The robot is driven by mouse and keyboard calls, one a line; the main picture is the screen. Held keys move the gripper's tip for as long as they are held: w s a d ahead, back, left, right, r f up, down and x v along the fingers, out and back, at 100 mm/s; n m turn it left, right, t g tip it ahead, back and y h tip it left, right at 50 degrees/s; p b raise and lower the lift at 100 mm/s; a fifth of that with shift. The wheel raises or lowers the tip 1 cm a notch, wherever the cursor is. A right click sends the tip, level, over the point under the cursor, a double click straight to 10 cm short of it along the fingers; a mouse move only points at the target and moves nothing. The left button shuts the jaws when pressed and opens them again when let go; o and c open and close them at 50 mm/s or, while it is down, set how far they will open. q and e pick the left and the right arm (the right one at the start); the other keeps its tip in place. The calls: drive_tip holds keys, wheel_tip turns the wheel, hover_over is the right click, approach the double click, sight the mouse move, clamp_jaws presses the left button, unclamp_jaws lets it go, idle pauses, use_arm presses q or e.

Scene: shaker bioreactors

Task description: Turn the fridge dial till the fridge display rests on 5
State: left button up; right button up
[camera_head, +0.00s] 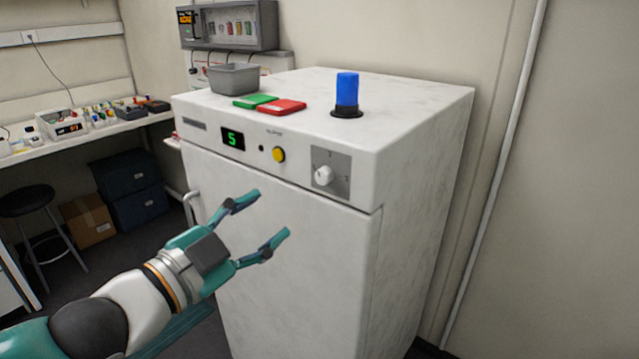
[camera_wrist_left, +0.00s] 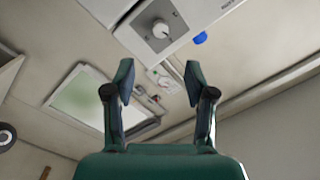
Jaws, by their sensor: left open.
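The white fridge (camera_head: 290,240) stands in the middle of the head view. Its display (camera_head: 233,139) shows a green 5. The fridge dial (camera_head: 324,176) is a white knob on a grey square plate at the right of the front panel. The dial also shows in the left wrist view (camera_wrist_left: 160,29), beyond the fingertips. My left gripper (camera_head: 266,219) is open and empty, in front of the fridge door, below and to the left of the dial and apart from it. My right gripper is not in view.
A yellow button (camera_head: 279,154) sits between display and dial. On the fridge top are a blue beacon (camera_head: 347,92), a green pad (camera_head: 256,101), a red pad (camera_head: 282,107) and a grey bin (camera_head: 233,77). A stool (camera_head: 27,200) stands at left.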

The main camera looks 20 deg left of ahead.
sight(321, 182)
use_arm(q)
drive_tip(key=p+x, duration=0.3)
drive_tip(key=x, duration=1)
drive_tip(key=shift+w, duration=0.2)
clamp_jaws()
drive_tip(key=shift+f+b, duration=0.2)
drive_tip(key=shift+b, duration=0.25)
drive_tip(key=n+b, duration=0.3)
drive_tip(key=shift+d+f+b, duration=0.1)
drive_tip(key=shift+f+b, duration=0.05)
drive_tip(key=shift+b, duration=0.15)
drive_tip(key=shift+n+b, duration=0.35)
drive_tip(key=shift+n, duration=0.25)
drive_tip(key=shift+r, duration=0.2)
